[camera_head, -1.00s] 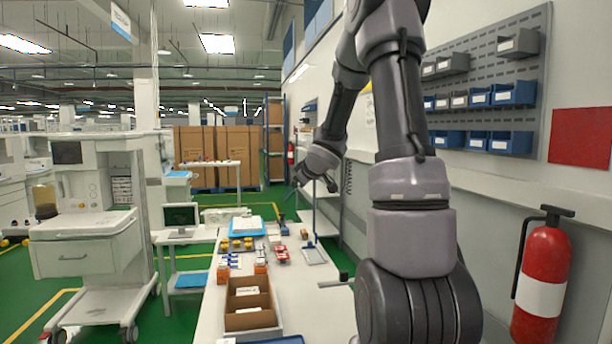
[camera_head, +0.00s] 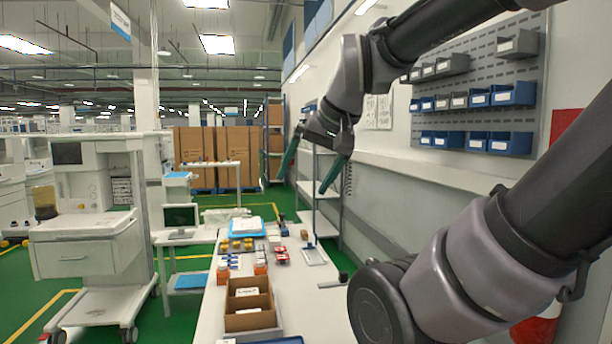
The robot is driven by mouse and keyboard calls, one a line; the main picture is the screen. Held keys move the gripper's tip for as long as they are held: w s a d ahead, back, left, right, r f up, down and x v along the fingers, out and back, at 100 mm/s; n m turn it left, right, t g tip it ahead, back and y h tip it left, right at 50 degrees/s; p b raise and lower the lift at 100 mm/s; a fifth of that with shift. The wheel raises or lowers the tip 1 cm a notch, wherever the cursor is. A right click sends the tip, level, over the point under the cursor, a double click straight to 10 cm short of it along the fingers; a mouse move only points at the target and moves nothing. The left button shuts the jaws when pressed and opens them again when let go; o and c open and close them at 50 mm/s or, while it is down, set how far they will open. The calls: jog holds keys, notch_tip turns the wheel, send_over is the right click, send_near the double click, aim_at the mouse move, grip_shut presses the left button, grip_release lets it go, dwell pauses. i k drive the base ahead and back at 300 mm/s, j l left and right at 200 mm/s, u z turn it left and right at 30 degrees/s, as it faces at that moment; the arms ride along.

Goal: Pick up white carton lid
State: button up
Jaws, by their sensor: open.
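My gripper (camera_head: 303,184) is open and empty, its two long green fingers spread apart and pointing down. It is raised in front of the shelf rack, seen above the far end of the white worktable (camera_head: 315,308). I cannot single out a white carton lid for certain. A brown open carton (camera_head: 248,322) with compartments stands at the near left of the table. A small white piece (camera_head: 247,292) lies in its middle compartment, too small to identify. My gripper is well apart from the carton and everything on the table.
Orange-and-white boxes (camera_head: 223,273), yellow-topped items, red items (camera_head: 281,254), a blue tray (camera_head: 246,228) and a pale tray (camera_head: 313,256) crowd the table's left and far parts. An anaesthesia cart (camera_head: 85,240) stands left. Wall bins (camera_head: 511,93) hang right. The table's near right is mostly clear.

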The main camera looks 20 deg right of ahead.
aim_at(247, 224)
jog(key=i+j+z, duration=0.1)
jog(key=j, duration=0.95)
jog(key=j+z, duration=0.1)
jog(key=j, duration=0.9)
jog(key=i+j+z, duration=0.15)
jog(key=j, duration=0.5)
jog(key=j+z, duration=0.15)
jog(key=j, duration=0.45)
jog(key=i+j+z, duration=0.15)
jog(key=i+j, duration=0.2)
jog(key=i+j+z, duration=0.2)
jog(key=j, duration=0.25)
jog(key=i+j+z, duration=0.25)
jog(key=i+j, duration=0.15)
jog(key=i, duration=0.35)
jog(key=i+j+z, duration=0.2)
jog(key=i+j, duration=0.35)
jog(key=i, duration=0.15)
jog(key=i+j+z, duration=0.1)
jog(key=i+j, duration=0.35)
jog(key=i+j+z, duration=0.15)
jog(key=i+j, duration=0.3)
jog(key=j, duration=0.15)
jog(key=i+j+z, duration=0.1)
jog(key=i+j, duration=0.3)
jog(key=j, duration=0.2)
